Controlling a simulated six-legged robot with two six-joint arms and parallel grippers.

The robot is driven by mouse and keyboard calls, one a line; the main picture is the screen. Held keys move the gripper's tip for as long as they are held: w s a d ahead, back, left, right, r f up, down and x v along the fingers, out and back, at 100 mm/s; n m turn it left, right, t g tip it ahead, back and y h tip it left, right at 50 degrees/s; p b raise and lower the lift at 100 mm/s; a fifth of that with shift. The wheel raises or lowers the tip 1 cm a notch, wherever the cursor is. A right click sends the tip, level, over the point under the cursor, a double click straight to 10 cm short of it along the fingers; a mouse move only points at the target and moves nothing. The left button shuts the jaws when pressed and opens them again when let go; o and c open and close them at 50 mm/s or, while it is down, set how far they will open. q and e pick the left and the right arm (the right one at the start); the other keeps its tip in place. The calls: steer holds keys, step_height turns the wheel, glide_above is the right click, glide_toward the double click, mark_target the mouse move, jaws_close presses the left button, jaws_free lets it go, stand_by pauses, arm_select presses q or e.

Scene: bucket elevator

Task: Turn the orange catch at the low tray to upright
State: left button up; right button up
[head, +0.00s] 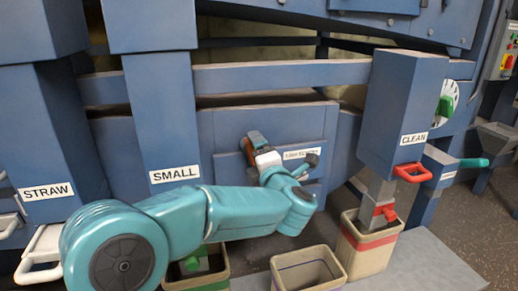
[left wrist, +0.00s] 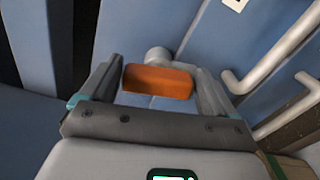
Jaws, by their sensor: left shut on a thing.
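The orange catch (left wrist: 158,82) is a short block on a grey round pivot against the blue panel, between the two fingers of my left gripper in the left wrist view. In the head view only a sliver of the catch (head: 247,151) shows, steep and leaning a little; the gripper hides the rest. My left gripper (head: 258,142) is shut on the catch, at the left end of the low labelled tray front (head: 300,153). The tray label is partly hidden by my wrist. My right gripper is in neither view.
Blue chutes marked STRAW (head: 47,191), SMALL (head: 174,174) and CLEAN (head: 413,139) stand around the tray. Bins, including a red-banded one (head: 368,250) and a purple-banded one (head: 306,272), stand below. Pale bar handles (left wrist: 270,58) lie right of the catch.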

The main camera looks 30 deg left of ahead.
arm_select(q)
steer(key=shift+m+p, duration=0.55)
steer(key=shift+m, duration=0.65)
steer(key=shift+c, duration=0.4)
steer(key=o, duration=0.9)
steer(key=shift+c, duration=0.2)
steer(key=v, duration=1.6)
steer(key=shift+p, duration=0.35)
steer(key=shift+s+f, duration=0.1)
steer(key=shift+f, duration=0.05)
